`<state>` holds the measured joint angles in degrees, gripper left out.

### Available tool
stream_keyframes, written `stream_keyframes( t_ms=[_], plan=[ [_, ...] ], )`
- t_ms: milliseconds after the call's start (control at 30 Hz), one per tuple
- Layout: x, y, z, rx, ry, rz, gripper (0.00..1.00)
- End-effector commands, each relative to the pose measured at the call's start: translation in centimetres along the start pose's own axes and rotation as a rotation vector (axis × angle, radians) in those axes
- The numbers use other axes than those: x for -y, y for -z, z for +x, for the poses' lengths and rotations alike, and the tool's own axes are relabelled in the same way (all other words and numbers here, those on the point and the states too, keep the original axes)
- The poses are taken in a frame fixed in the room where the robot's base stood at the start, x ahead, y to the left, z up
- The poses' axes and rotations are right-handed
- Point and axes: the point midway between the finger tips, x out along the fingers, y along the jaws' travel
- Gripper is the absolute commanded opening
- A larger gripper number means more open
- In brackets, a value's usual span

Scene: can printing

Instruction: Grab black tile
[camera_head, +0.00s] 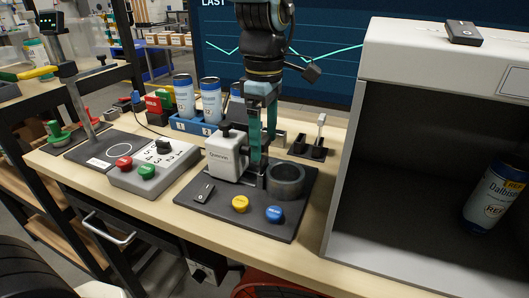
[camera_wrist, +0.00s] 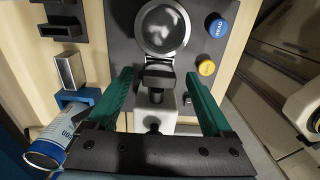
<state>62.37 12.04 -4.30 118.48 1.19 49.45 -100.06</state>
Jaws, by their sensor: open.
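My gripper (camera_head: 262,158) has two teal fingers and points down over the grey machine (camera_head: 225,155), close to the grey cup (camera_head: 286,180). In the wrist view the fingers of my gripper (camera_wrist: 160,80) are wide apart, one on each side of a black flat block (camera_wrist: 159,78). The block lies between the cup (camera_wrist: 163,28) and the machine's pale body; neither finger appears to touch it. I cannot tell which one is the black tile.
A yellow button (camera_head: 240,204) and a blue button (camera_head: 274,214) sit on the front of the plate. A box with red and green buttons (camera_head: 150,168) is left. Cans (camera_head: 184,97) stand in a blue rack behind; another can (camera_head: 494,198) is inside the booth.

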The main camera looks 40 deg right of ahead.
Motion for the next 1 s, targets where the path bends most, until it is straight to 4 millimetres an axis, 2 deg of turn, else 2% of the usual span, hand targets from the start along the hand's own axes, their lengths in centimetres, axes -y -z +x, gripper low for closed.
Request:
stream_keyframes(
  t_ms=[200,300,567,1000],
  plan=[
    [0.0,0.0,3.1,0.000,0.006,0.000,0.85],
    [0.0,0.0,4.0,0.000,0.004,0.000,0.85],
    [-0.1,0.0,4.3,0.000,0.001,0.000,0.85],
    [-0.1,0.0,4.2,0.000,0.001,0.000,0.35]
  ],
)
